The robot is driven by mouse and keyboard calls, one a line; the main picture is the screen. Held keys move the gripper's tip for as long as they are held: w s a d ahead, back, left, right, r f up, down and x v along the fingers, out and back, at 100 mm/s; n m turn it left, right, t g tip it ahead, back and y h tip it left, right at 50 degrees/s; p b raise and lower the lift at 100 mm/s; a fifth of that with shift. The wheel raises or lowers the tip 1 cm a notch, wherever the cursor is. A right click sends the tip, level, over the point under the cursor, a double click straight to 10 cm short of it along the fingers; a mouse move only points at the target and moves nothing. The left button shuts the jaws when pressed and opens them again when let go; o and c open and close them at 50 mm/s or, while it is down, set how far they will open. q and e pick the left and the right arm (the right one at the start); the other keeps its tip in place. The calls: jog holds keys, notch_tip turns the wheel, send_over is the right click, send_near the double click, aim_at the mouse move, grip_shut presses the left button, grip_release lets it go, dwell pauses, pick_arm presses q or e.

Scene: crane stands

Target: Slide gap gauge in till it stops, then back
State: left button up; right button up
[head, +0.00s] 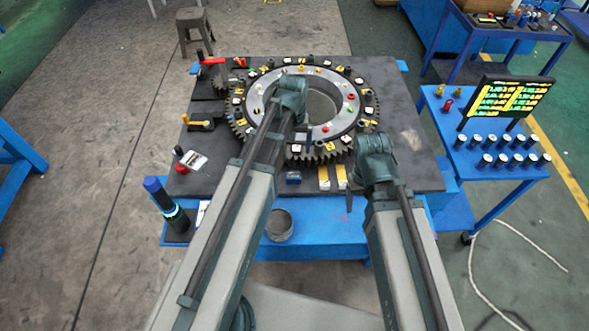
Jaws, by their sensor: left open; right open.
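A large toothed ring (346,117) lies flat on a dark plate on the blue table, with many small coloured pieces around its top. My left gripper (299,118) is over the ring's near left part; its wrist hides most of its fingers. My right gripper (352,190) is open and empty beside the ring's near right edge, above the plate. I cannot pick out the gap gauge for sure. A yellow-handled tool (190,120) and a red-handled tool (213,62) lie at the plate's left side, apart from both grippers.
The dark plate (415,165) is bare at its right. Two yellow-and-white blocks (324,178) and a small blue block (293,178) lie before the ring. A dark cylinder (170,210) and a round cup (279,226) stand near the front. A blue side table (450,133) holds several cylinders and a display.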

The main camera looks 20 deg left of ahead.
aim_at(294, 176)
jog(key=shift+s+f, duration=0.1)
pick_arm(q)
notch_tip(294, 176, down, 14)
jog(key=b, duration=1.3)
jog(key=shift+r+b, duration=0.1)
jog(key=shift+b, duration=0.3)
pick_arm(e)
notch_tip(294, 176, down, 14)
jog(key=shift+r, duration=0.15)
jog(key=shift+r, duration=0.1)
pick_arm(q)
grip_shut()
jog(key=shift+s, duration=0.1)
